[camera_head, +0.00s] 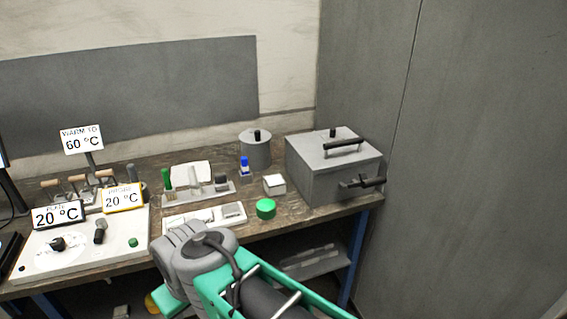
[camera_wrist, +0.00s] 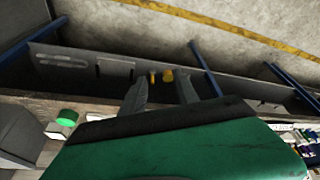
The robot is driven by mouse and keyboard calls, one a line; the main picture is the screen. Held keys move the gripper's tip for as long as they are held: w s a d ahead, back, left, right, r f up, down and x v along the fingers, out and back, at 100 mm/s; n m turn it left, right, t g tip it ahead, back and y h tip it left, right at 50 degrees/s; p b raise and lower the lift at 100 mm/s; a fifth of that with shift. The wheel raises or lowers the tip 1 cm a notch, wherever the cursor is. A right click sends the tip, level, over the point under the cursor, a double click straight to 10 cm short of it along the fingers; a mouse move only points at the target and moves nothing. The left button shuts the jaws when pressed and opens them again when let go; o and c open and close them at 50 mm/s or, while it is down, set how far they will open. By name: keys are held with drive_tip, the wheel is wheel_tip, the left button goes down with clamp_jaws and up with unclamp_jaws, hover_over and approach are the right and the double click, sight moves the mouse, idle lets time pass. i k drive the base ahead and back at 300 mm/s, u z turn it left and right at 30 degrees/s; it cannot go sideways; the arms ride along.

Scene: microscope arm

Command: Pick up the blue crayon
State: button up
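A small blue upright item (camera_head: 244,163) stands in a low holder near the back of the bench in the head view. It may be the blue crayon, but it is too small to be sure. I cannot make it out in the wrist view. My gripper (camera_wrist: 161,88) shows in the wrist view as two grey fingers set apart with nothing between them. It is open and points past the bench edge, over the lower shelf and floor. In the head view my arm reaches in from the bottom, and I cannot make out the fingertips.
A green round lid (camera_head: 265,208), a small white box (camera_head: 274,184) and a grey lidded pot (camera_head: 255,150) surround the blue item. A large grey box with black handles (camera_head: 335,170) stands right. A rack of vials (camera_head: 198,192) and a white hotplate panel (camera_head: 85,245) lie left.

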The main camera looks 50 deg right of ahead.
sight(245, 165)
drive_tip(key=z, duration=0.3)
drive_tip(key=i, duration=1.1)
